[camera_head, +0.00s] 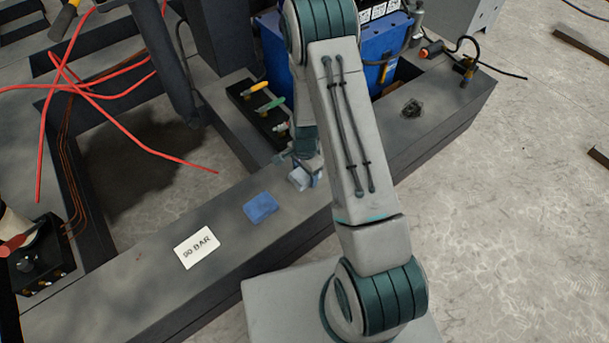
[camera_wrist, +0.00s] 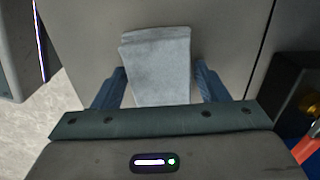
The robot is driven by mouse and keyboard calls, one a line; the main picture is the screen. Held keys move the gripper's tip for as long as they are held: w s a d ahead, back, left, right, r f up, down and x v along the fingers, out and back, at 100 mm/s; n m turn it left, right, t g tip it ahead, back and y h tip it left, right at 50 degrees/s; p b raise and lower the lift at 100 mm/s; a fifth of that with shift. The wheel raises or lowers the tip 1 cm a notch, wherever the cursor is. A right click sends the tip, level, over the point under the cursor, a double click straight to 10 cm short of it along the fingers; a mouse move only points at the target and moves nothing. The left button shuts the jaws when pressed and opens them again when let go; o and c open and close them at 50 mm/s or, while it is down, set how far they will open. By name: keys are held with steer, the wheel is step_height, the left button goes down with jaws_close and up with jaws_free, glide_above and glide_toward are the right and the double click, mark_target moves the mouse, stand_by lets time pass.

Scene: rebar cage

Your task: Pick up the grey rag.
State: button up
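The grey rag (camera_wrist: 158,65) is a small folded cloth with a loose top edge, lying on the dark beam. In the wrist view it lies between the two blue fingers of my gripper (camera_wrist: 159,75), with narrow gaps showing on both sides. The fingers are spread wide and its near end is hidden by the gripper body. In the head view the rag (camera_head: 298,178) shows as a pale patch under my gripper, partly covered by my arm.
A blue cloth (camera_head: 261,207) and a white "90 BAR" card (camera_head: 197,247) lie left of the rag on the beam. Behind stand a rack of coloured-handled tools (camera_head: 262,112) and a blue box (camera_head: 272,50). A dark crumpled lump (camera_head: 412,108) lies right. Red cables (camera_head: 100,98) cross the left frame.

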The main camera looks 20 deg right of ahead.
steer(key=c, duration=0.6)
steer(key=shift+r+p, duration=0.35)
steer(key=shift+r, duration=0.3)
step_height(320, 180, up, 3)
steer(key=shift+f+p, duration=0.1)
steer(key=shift+p, duration=0.6)
steer(key=s+d+r+p, duration=0.1)
steer(key=d+r, duration=0.1)
steer(key=d, duration=0.1)
steer(key=s+d+r+p, duration=0.1)
steer(key=s+d+r, duration=0.1)
steer(key=d, duration=0.2)
steer(key=s+d+r+p, duration=0.1)
steer(key=s+d+r, duration=0.1)
steer(key=d+r, duration=0.1)
steer(key=shift+d, duration=0.35)
